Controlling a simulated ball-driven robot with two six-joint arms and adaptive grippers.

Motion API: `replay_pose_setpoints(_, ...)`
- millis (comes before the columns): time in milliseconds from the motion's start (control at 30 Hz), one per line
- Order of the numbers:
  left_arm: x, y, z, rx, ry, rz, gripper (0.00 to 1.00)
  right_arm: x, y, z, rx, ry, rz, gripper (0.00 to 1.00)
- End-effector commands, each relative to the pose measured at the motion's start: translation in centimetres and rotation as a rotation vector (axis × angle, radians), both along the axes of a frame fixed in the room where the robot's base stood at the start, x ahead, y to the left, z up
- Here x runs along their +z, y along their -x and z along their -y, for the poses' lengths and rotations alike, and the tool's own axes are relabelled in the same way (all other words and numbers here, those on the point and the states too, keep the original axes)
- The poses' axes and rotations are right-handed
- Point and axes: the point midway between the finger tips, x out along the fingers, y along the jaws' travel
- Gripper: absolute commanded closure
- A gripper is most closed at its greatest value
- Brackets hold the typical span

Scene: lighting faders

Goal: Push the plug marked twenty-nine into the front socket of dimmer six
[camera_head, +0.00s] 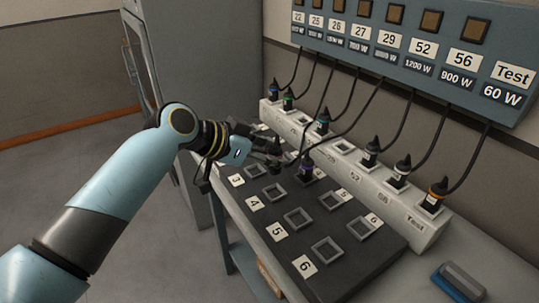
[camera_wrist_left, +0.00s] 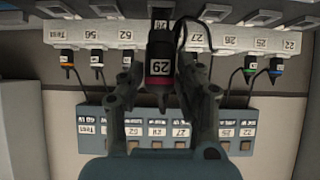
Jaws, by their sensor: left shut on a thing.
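My left gripper (camera_head: 268,150) is shut on a dark plug in the left wrist view, where its white tag reads 29 above a red band (camera_wrist_left: 160,68). In that view, turned upside down, the plug stands between the two fingers. In the head view the gripper is over the far left part of the black dimmer board (camera_head: 338,283), and the fingers partly hide the plug. The board's number six tag (camera_head: 304,266) is at the near left, beside an empty square socket (camera_head: 327,250). The gripper is well apart from that socket. My right gripper is not in view.
A purple-banded plug (camera_head: 307,166) stands at the board's far side. A pale rack (camera_head: 424,232) behind holds several corded plugs. Cords hang from the labelled panel (camera_head: 480,80) across the space above. A blue-and-grey block (camera_head: 459,282) lies at the near right.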

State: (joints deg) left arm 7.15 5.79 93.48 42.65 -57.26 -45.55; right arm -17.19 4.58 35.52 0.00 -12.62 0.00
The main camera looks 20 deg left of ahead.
Motion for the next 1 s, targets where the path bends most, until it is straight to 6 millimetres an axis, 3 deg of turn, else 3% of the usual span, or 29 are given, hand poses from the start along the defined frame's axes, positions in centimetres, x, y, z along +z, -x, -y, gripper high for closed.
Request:
replay_pose_setpoints(600,5.8,0.0,0.0,0.001,0.0,0.001,1.0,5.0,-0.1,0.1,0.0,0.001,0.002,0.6)
replay_pose_setpoints(1000,5.9,0.1,0.2,0.001,0.001,-0.001,1.0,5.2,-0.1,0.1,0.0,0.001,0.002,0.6)
